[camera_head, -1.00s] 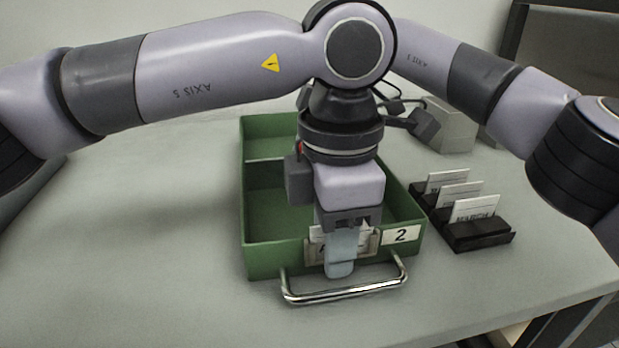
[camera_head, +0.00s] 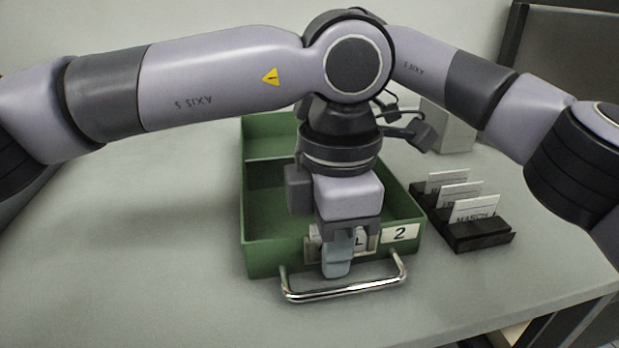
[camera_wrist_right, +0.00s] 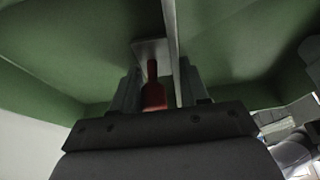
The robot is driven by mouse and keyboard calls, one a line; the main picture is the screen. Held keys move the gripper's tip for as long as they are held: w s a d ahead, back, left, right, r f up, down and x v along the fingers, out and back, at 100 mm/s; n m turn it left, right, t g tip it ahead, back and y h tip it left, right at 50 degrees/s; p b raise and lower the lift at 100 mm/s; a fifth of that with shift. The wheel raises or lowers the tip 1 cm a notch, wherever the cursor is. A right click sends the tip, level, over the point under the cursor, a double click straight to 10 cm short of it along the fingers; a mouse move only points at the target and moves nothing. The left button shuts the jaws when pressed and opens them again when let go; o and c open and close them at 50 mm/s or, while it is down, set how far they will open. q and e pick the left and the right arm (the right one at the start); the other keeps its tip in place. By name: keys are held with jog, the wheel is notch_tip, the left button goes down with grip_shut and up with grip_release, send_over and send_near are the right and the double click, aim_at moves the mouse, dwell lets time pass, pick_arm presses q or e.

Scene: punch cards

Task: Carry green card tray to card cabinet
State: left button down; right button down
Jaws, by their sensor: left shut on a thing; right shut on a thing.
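The green card tray (camera_head: 262,255) sits on the grey table, with a chrome handle (camera_head: 345,292), a card label and a "2" tag (camera_head: 400,234) on its front wall. My left gripper (camera_head: 338,258) points down over the front wall, shut on it, with one finger outside over the label. The right gripper is hidden behind the left arm in the head view. In the right wrist view, my right gripper (camera_wrist_right: 160,92) is shut on a thin upright wall of the green tray (camera_wrist_right: 85,45); a red part (camera_wrist_right: 154,92) shows between the fingers. No card cabinet is clearly recognisable.
A black stand (camera_head: 478,236) with several white cards stands close to the tray's right. A grey box (camera_head: 455,130) is behind it. A dark-framed panel (camera_head: 570,80) rises at the back right. The table left of the tray is clear.

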pick_arm(q)
jog(key=shift+r, duration=0.15)
pick_arm(e)
jog(key=shift+r, duration=0.15)
